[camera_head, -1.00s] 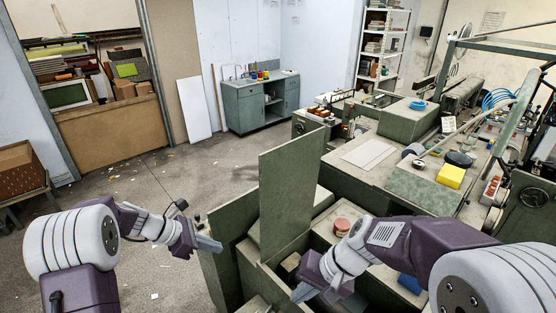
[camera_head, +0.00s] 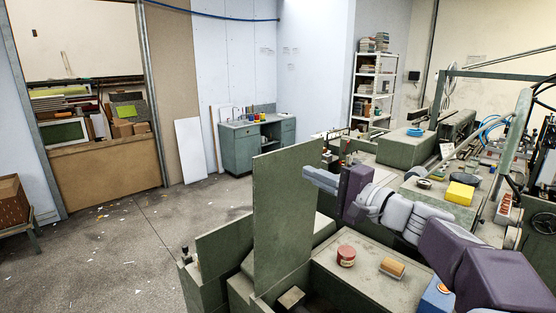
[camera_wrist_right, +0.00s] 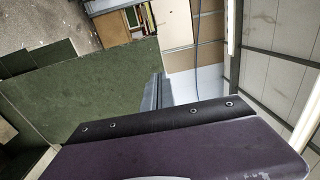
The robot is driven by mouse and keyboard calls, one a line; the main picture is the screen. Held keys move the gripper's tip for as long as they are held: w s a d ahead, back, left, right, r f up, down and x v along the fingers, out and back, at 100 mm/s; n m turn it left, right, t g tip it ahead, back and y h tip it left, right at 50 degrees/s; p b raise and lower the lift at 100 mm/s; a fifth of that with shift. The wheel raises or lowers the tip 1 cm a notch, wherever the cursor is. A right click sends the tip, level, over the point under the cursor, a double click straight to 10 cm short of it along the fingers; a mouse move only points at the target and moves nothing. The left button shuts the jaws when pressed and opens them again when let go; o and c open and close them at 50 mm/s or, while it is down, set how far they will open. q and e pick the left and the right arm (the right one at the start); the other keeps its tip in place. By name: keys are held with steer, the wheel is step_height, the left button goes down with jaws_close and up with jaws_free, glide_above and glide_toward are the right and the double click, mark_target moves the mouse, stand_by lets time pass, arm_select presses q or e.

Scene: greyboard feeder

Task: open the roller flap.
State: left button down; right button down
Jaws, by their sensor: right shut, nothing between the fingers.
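A tall flat green panel (camera_head: 285,215) stands upright on the green machine frame in the middle of the head view; I take it for the roller flap, though no roller shows on it. It also fills much of the right wrist view (camera_wrist_right: 105,90). My right gripper (camera_head: 313,179) is shut and empty, raised close to the panel's upper right edge. Its grey fingers (camera_wrist_right: 152,92) point toward the panel's edge in the wrist view; I cannot tell whether they touch. My left gripper is out of view.
A red round tin (camera_head: 346,256) and a tan block (camera_head: 392,267) lie on the machine top right of the panel. A grey-green sink cabinet (camera_head: 258,146) stands by the wall. The floor (camera_head: 125,240) at left is largely clear.

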mark_target(270, 156)
steer(key=p+x, duration=0.6)
steer(key=x, duration=0.5)
steer(key=shift+w+a+r+p, duration=0.1)
steer(key=shift+w+a+p, duration=0.05)
steer(key=shift+w+p, duration=0.15)
steer(key=shift+w+a, duration=0.2)
steer(key=p+x, duration=0.1)
steer(key=x, duration=1)
steer(key=shift+w+a+f, duration=0.25)
steer(key=shift+w+f, duration=0.1)
steer(key=shift+f, duration=0.05)
steer(key=shift+s, duration=0.1)
